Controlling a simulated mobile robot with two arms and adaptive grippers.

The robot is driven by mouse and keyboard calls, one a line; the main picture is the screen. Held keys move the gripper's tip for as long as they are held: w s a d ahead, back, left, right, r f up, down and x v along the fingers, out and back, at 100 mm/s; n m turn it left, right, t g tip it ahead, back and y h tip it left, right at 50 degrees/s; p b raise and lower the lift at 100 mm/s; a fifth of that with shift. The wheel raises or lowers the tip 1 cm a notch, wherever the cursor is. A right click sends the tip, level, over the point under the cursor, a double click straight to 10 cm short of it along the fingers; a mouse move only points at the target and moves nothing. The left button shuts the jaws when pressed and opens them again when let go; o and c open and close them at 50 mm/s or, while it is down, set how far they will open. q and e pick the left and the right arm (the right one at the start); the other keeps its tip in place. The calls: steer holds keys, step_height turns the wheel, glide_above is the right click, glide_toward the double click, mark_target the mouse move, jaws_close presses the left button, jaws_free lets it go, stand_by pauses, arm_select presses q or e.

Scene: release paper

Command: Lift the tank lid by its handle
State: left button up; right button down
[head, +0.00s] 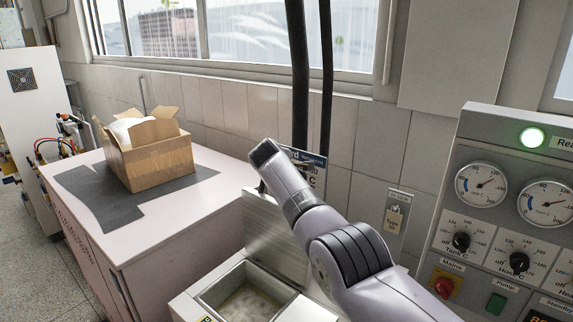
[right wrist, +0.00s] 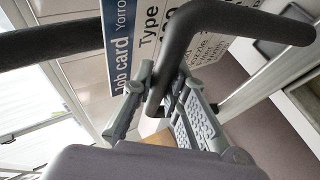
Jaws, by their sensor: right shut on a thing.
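The tank (head: 213,303) is an open metal basin at the bottom centre of the head view, with pale, murky contents. Its metal lid (head: 270,238) stands raised at the tank's back edge, partly behind my right arm. The dark, bent bar handle (right wrist: 178,50) crosses the right wrist view. My right gripper (right wrist: 158,105) is shut on this handle, with a finger on each side of the bar. In the head view my right arm hides most of the gripper and handle. My left gripper is in neither view.
A cardboard box (head: 160,160) stands on a dark mat (head: 95,200) on the pale counter at left. A gauge panel (head: 470,215) stands at right. Dark vertical pipes (head: 300,80) run by the window. A job card (right wrist: 122,45) is close behind the handle.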

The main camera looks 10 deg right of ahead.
steer(key=shift+f, duration=0.1)
steer(key=c, duration=1.6)
jaws_free()
steer(key=shift+o, duration=0.2)
steer(key=shift+s, duration=0.1)
steer(key=v, duration=1.2)
